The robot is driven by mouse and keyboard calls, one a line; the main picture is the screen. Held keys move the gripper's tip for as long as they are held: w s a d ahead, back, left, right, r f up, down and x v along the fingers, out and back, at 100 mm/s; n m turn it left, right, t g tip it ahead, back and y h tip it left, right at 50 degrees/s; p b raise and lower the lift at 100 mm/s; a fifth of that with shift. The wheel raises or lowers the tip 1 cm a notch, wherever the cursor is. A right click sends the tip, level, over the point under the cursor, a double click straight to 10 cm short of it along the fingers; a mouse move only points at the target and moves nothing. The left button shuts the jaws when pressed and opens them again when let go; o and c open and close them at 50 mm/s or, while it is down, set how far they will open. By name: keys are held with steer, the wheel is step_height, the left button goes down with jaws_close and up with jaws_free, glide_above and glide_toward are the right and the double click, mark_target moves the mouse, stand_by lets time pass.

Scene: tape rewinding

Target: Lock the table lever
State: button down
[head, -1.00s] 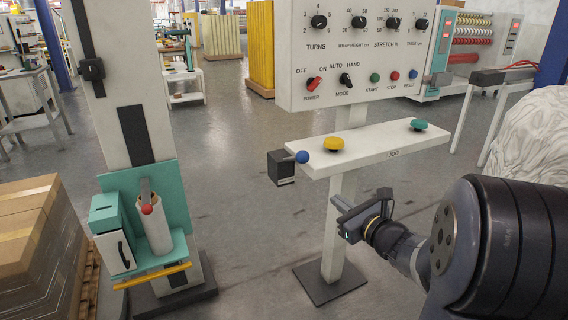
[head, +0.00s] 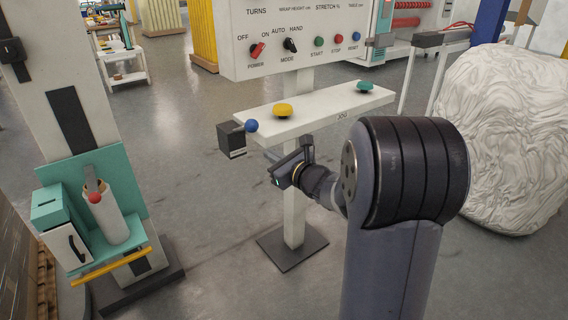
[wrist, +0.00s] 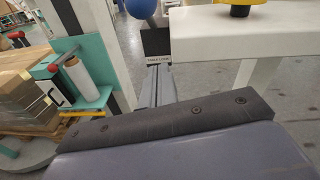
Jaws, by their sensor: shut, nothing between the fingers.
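The table lever is a blue ball knob (head: 251,126) on a short arm from a black box (head: 232,140) at the left end of the white jog shelf (head: 330,108). The knob also shows at the top of the wrist view (wrist: 141,7), in front of the black box, with a "TABLE LOCK" label below it. My gripper (head: 277,160) is below and right of the knob, just under the shelf's front edge. Its narrow grey fingers (wrist: 156,78) are together and empty, pointing toward the label. They look apart from the knob.
A yellow button (head: 283,110) and a green button (head: 365,86) sit on the shelf. The control panel (head: 300,40) stands above it. Left is a teal film carriage (head: 130,190) on a mast. A white wrapped load (head: 500,130) stands right. Open floor lies between mast and panel post.

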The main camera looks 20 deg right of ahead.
steer(key=w+r, duration=0.1)
steer(key=w+a+r, duration=0.1)
steer(key=shift+w+a+r, duration=0.2)
steer(key=shift+w+a, duration=0.1)
steer(key=shift+w, duration=0.05)
steer(key=shift+w+a+r+p, duration=0.2)
steer(key=shift+r+p, duration=0.15)
steer(key=shift+r, duration=0.25)
